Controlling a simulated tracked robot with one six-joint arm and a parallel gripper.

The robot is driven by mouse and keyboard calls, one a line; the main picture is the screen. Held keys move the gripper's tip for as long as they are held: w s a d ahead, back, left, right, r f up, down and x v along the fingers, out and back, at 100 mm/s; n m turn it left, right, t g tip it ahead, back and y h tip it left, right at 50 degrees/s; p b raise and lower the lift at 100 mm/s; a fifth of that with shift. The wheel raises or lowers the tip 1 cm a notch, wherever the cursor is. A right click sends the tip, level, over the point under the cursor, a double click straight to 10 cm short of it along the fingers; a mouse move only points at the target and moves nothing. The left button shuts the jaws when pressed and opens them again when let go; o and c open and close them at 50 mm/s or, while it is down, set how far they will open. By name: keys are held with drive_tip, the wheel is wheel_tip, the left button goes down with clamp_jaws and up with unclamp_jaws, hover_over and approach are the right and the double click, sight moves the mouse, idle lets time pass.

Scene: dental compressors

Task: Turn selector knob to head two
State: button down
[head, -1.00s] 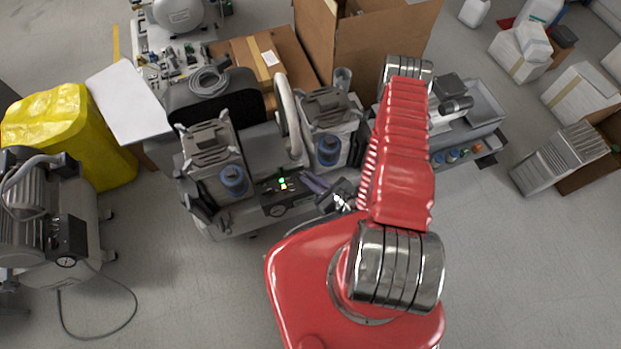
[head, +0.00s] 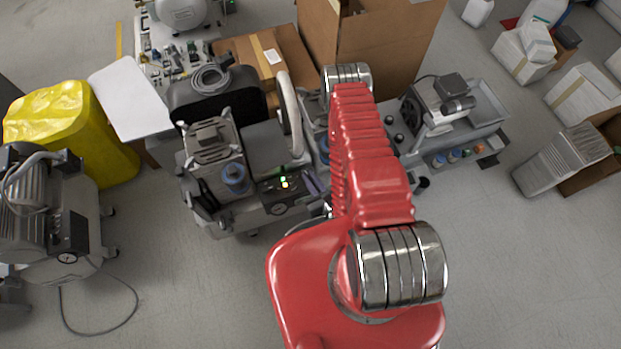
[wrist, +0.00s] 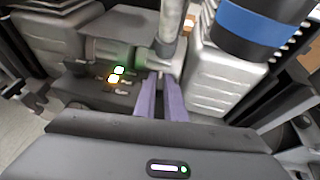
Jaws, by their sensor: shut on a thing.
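In the wrist view the panel (wrist: 88,93) shows left of my fingers, with a green and an amber light. My gripper (wrist: 159,76) has two purple fingers, close together at the panel's right part. They are shut on the selector knob, which is mostly hidden between the tips; its pointing direction cannot be read. In the head view only a bit of purple finger (head: 313,183) shows beside my red arm.
A grey compressor head with a blue-banded filter (wrist: 250,25) stands close right of my fingers. A pale curved hose (head: 290,115) rises behind the panel. Another compressor (head: 50,225) and a yellow bag (head: 70,125) are at left.

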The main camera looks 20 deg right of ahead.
drive_tip(key=shift+w+a, duration=0.1)
idle(0.4)
drive_tip(key=c, duration=1.8)
unclamp_jaws()
drive_tip(key=shift+d+n+g+y, duration=0.15)
drive_tip(key=shift+d+n+y, duration=0.05)
drive_tip(key=shift+n+y, duration=0.65)
drive_tip(key=shift+d+n+g+y, duration=0.2)
drive_tip(key=shift+n+y, duration=0.45)
drive_tip(key=shift+y, duration=0.3)
